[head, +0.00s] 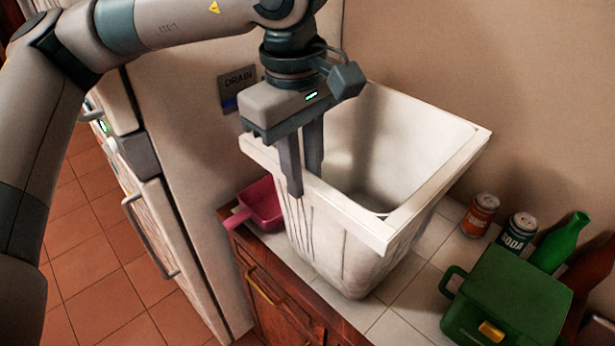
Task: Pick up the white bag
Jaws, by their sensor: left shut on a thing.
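The white bag (345,250) looks like a stiff, open-topped, tapered bin with a thick rim. It is over the tiled counter in the middle of the head view, its near side facing me. I cannot tell whether its base touches the tiles. My left gripper (304,180) points down and is shut on the left part of its near rim, one finger outside and one inside. The bag's inside looks empty where it shows; part of its floor is hidden by the near wall. My right gripper is not in view.
A pink scoop-like container (262,205) sits left of the bag. An orange can (480,214), a soda can (517,232), a green bottle (560,243) and a green box (510,300) stand to the right. A white fridge (185,190) is at left; a wall is behind.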

